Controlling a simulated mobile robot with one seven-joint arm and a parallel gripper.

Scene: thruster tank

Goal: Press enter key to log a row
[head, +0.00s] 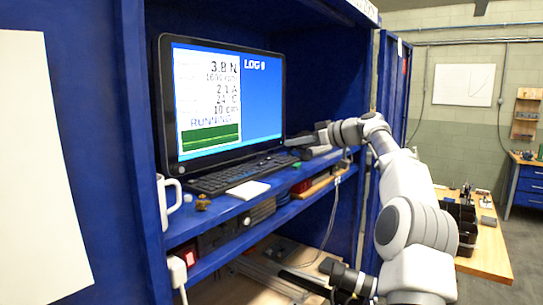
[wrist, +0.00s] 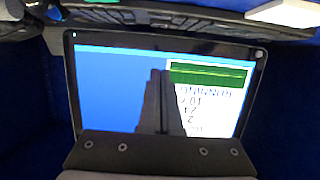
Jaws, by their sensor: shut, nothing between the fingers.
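The black keyboard (head: 240,173) lies on the shelf in front of the monitor (head: 226,98). The monitor screen shows "LOG 0", "RUNNING" and several readings. My gripper (head: 289,142) is at the monitor's lower right edge, above the right end of the keyboard and apart from it as far as I can tell. The enter key cannot be made out. In the wrist view the monitor (wrist: 105,90) appears upside down, and my gripper (wrist: 158,72) shows as two dark fingers shut together with nothing between them, in front of the screen.
A white pad (head: 248,190) lies at the shelf's front edge. A white mug (head: 168,200) stands at the left, next to a small brown object (head: 203,202). Blue cabinet walls close in the shelf at left and right. A wooden table (head: 490,250) stands at the right.

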